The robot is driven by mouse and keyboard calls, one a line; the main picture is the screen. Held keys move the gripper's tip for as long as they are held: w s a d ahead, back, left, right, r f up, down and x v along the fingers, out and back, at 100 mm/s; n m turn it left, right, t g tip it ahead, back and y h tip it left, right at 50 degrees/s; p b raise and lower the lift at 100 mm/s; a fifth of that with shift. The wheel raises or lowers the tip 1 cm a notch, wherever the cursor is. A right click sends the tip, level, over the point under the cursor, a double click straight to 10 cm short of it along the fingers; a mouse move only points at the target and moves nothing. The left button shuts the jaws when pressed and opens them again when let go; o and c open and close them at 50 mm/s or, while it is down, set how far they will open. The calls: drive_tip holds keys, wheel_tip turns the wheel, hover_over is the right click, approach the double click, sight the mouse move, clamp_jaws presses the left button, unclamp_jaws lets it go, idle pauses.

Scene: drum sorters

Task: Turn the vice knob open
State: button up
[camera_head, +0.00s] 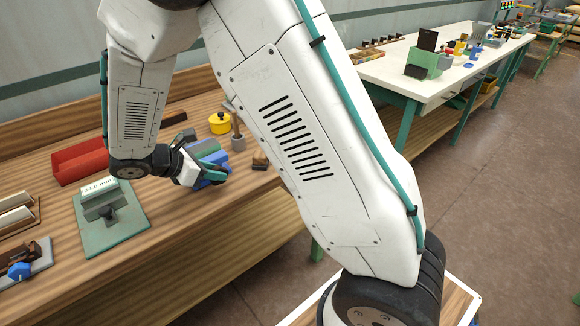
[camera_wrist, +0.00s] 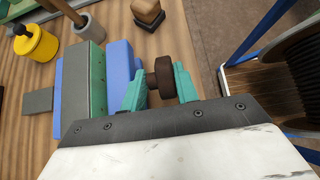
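The vice shows in the wrist view as a blue jaw (camera_wrist: 120,68), with a green block (camera_wrist: 98,80) and a grey block (camera_wrist: 75,85) beside it. A dark brown knob (camera_wrist: 164,75) sits to the right of the blue jaw. My gripper (camera_wrist: 160,88) has its two teal fingers spread, with the knob showing in the space between them. Whether a finger touches the knob is hard to tell. In the head view my gripper (camera_head: 215,172) is over the blue part of the vice (camera_head: 196,184), which it partly covers; the knob is not clear there.
A red tray (camera_head: 80,160) and a green plate (camera_head: 95,240) with a grey device lie left. The workbench front edge is close to my gripper.

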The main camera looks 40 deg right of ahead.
sight(220, 169)
drive_tip(key=y, duration=0.3)
drive_tip(key=d+y, duration=0.1)
drive_tip(key=shift+r+y, duration=0.25)
drive_tip(key=shift+y, duration=0.05)
drive_tip(key=y, duration=0.5)
drive_tip(key=shift+d+f, duration=0.2)
drive_tip(key=shift+d, duration=0.15)
wheel_tip(220, 169, up, 8)
drive_tip(key=shift+a+r, duration=0.1)
drive_tip(key=shift+r, duration=0.05)
drive_tip(key=shift+s+f+m, duration=0.35)
drive_tip(key=shift+s+m, duration=0.05)
drive_tip(key=shift+m, duration=0.4)
drive_tip(key=shift+s+f+m+g, duration=0.15)
drive_tip(key=shift+s+m+g, duration=0.2)
drive_tip(key=shift+m, duration=0.25)
drive_tip(key=s+r+m, duration=0.3)
drive_tip(key=s+m, duration=0.2)
drive_tip(key=s, duration=0.3)
drive_tip(key=s+d+r+m, duration=0.1)
drive_tip(key=s+r+m, duration=0.2)
drive_tip(key=s+m, duration=0.2)
drive_tip(key=s+d+r+m, duration=0.1)
drive_tip(key=s+r+m, duration=0.2)
drive_tip(key=s, duration=0.9)
drive_tip(key=shift+m, duration=1)
